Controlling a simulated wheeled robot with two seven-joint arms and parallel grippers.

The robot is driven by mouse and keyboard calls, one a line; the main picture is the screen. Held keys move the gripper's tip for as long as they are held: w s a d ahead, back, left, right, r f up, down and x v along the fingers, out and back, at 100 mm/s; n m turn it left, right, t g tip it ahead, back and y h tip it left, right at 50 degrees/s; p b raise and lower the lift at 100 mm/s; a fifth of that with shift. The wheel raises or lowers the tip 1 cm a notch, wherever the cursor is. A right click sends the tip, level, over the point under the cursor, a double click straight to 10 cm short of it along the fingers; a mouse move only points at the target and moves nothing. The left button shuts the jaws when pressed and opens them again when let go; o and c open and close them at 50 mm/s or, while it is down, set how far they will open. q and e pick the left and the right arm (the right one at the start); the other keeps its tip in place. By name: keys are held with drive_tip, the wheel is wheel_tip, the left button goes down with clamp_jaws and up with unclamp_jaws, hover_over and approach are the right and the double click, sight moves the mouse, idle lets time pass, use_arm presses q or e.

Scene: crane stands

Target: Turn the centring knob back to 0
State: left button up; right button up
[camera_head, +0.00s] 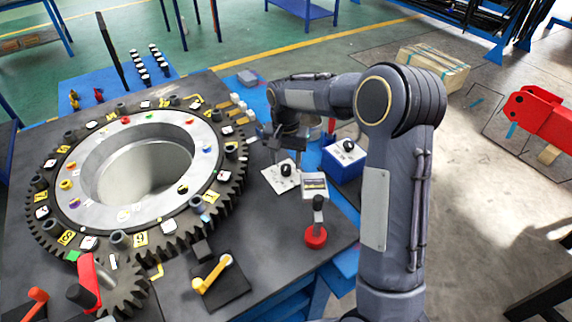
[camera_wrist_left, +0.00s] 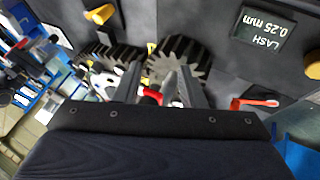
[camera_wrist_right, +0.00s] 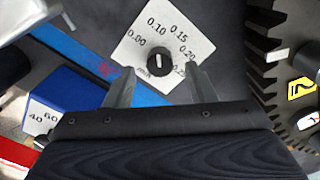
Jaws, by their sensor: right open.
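The centring knob is a small black round knob (camera_head: 286,169) on a white square dial plate (camera_head: 270,179) near the right of the dark table. In the right wrist view the knob (camera_wrist_right: 158,61) has a white line standing about upright in the picture, towards the 0.10 mark. The plate (camera_wrist_right: 128,54) is printed 0.00 to 0.25. My right gripper (camera_head: 284,153) is open just above the plate, and its fingertips (camera_wrist_right: 160,78) lie apart on either side below the knob, apparently not touching it. My left gripper (camera_wrist_left: 160,78) is open and empty, seen only in its wrist view.
A big toothed ring (camera_head: 240,170) stands left of the plate. A blue box with a black knob (camera_head: 347,146) is to the right. A red-based lever (camera_head: 316,238) and a yellow handle (camera_head: 212,273) stand in front. A display (camera_wrist_left: 262,28) reads LASH 0.25 mm.

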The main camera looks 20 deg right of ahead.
sight(286, 166)
drive_tip(key=shift+f, duration=1.5)
drive_tip(key=c, duration=1)
drive_tip(key=shift+o, duration=0.2)
drive_tip(key=n, duration=0.4)
drive_tip(key=shift+n, duration=2.4)
drive_tip(key=shift+r, duration=0.1)
